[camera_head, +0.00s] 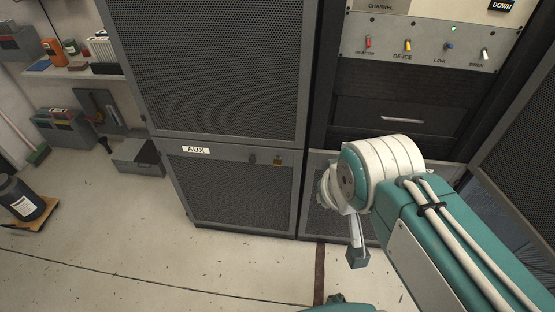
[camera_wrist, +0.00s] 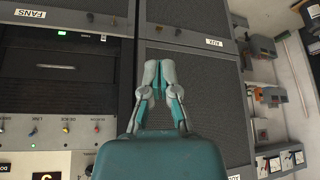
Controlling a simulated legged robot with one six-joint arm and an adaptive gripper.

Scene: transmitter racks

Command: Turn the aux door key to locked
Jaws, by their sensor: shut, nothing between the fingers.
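The aux door (camera_head: 225,190) is a grey mesh panel low on the rack, with a white AUX label (camera_head: 196,150). On its top rail are a dark knob (camera_head: 252,158) and a small brownish fitting (camera_head: 278,160), which looks like the key lock. Both show small in the wrist view, the fitting (camera_wrist: 159,28) left of the knob (camera_wrist: 178,32). The key's turn angle is too small to tell. In the wrist view my gripper (camera_wrist: 158,75) is shut and empty, its tips in front of the mesh and apart from the fitting.
A switch panel (camera_head: 425,45) with several coloured toggles and a green light is at upper right. Shelves (camera_head: 75,70) with boxes, a toolbox (camera_head: 138,155) and a canister (camera_head: 22,197) stand at left. The floor before the aux door is clear.

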